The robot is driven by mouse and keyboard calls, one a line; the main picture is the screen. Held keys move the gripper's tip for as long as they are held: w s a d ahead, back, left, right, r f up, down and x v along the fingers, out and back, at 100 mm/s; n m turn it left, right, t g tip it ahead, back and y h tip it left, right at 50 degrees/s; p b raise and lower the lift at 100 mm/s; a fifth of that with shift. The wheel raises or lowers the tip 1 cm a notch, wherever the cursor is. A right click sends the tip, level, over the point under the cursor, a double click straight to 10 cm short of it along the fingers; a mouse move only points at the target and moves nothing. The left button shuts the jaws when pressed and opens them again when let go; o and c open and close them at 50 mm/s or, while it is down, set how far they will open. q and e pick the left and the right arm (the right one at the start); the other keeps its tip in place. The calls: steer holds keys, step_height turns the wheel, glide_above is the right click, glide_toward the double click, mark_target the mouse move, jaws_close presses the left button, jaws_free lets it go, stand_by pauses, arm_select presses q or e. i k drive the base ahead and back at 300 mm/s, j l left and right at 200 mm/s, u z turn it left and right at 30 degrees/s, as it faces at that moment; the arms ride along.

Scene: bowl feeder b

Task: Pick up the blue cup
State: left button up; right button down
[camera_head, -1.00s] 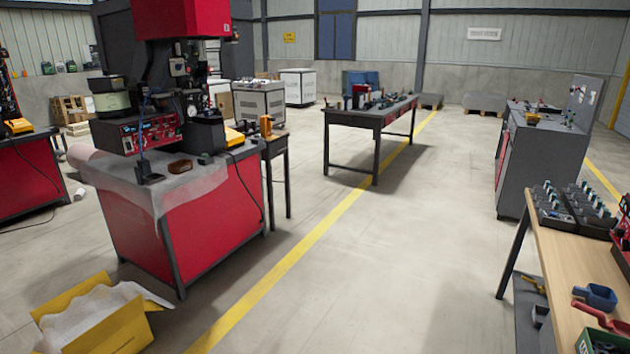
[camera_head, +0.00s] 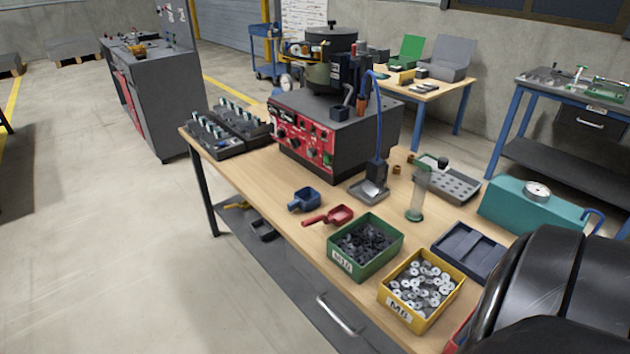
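A small dark blue cup (camera_head: 304,199), shaped like a scoop, sits on the wooden workbench (camera_head: 277,215) near its front edge. A red scoop (camera_head: 331,216) lies just to the right of it, with its handle pointing left. Nothing covers the blue cup. Neither of my grippers can be seen. A large rounded black shape fills the lower right corner; I cannot tell whether it is part of me.
Green (camera_head: 364,247) and yellow (camera_head: 421,290) bins of small parts stand right of the scoops. Behind them are a red-fronted feeder machine (camera_head: 334,134), a stand (camera_head: 369,190) with a blue cable and a clear cylinder (camera_head: 416,197). Open floor (camera_head: 95,260) lies left.

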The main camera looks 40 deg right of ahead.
mark_target(306, 199)
steer(key=i+z, duration=0.15)
steer(key=i, duration=1.3)
steer(key=i+z, duration=0.2)
steer(key=i, duration=0.55)
steer(key=i+j+z, duration=0.15)
steer(key=i, duration=0.55)
steer(key=i+u, duration=0.3)
steer(key=i+l+u, duration=0.2)
steer(key=i+u, duration=0.15)
steer(key=u, duration=5.25)
steer(key=k, duration=0.05)
